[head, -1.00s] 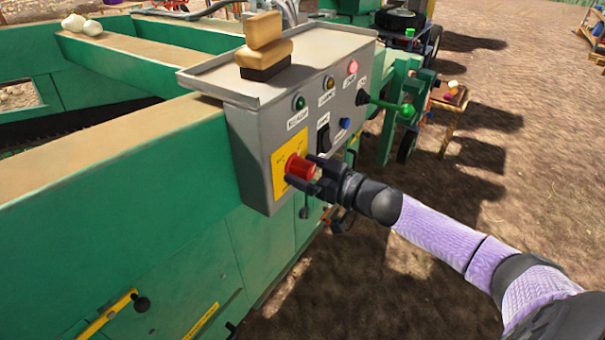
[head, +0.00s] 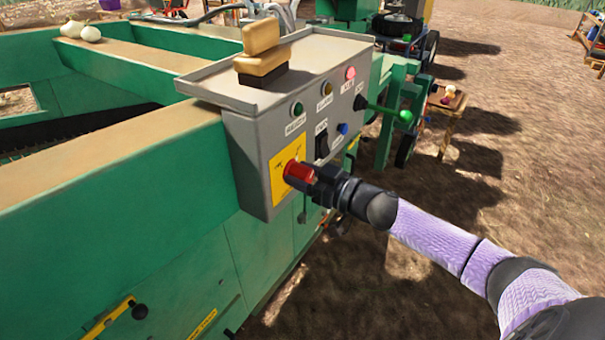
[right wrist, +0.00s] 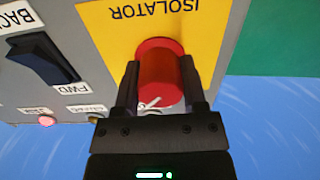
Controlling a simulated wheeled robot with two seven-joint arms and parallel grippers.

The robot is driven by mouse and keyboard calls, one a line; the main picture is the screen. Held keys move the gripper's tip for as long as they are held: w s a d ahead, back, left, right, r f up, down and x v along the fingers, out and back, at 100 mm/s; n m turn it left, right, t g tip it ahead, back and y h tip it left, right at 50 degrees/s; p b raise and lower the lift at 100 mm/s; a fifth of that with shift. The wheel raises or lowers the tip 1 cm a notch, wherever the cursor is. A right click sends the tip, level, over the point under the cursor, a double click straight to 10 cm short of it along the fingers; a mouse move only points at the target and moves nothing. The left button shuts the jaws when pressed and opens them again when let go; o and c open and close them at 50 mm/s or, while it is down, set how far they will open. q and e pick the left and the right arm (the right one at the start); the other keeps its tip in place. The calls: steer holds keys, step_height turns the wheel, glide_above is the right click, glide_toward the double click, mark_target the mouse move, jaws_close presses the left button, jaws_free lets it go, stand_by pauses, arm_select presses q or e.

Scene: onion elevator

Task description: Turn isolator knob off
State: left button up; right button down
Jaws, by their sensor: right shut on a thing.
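The red isolator knob (head: 299,172) sits on a yellow plate (head: 287,161) at the lower left of the grey control box (head: 255,150). In the right wrist view the knob (right wrist: 160,75) is a red cylinder below the word ISOLATOR, which appears upside down. My right gripper (head: 314,177) is at the knob, with its two dark fingers on either side, shut on it. It also shows in the right wrist view (right wrist: 160,95). The knob's pointer or marking is too small to read. My left gripper is not in view.
A black rocker switch (head: 321,145) marked BACK and FWD is beside the knob. Several lamps and a green-ended lever (head: 404,116) are on the box. A brush-like block (head: 262,55) lies on its top. Open ground is to the right.

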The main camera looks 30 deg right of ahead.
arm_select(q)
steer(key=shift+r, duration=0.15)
arm_select(e)
steer(key=n+p, duration=0.1)
steer(key=n, duration=0.3)
steer(key=n+p, duration=0.1)
steer(key=n, duration=0.2)
steer(key=shift+n, duration=0.4)
steer(key=n, duration=0.4)
steer(key=shift+n, duration=1.5)
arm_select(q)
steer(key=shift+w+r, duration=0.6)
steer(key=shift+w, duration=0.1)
arm_select(e)
steer(key=shift+n, duration=1.3)
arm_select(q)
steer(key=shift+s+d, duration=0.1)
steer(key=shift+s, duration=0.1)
arm_select(e)
steer(key=shift+n, duration=0.3)
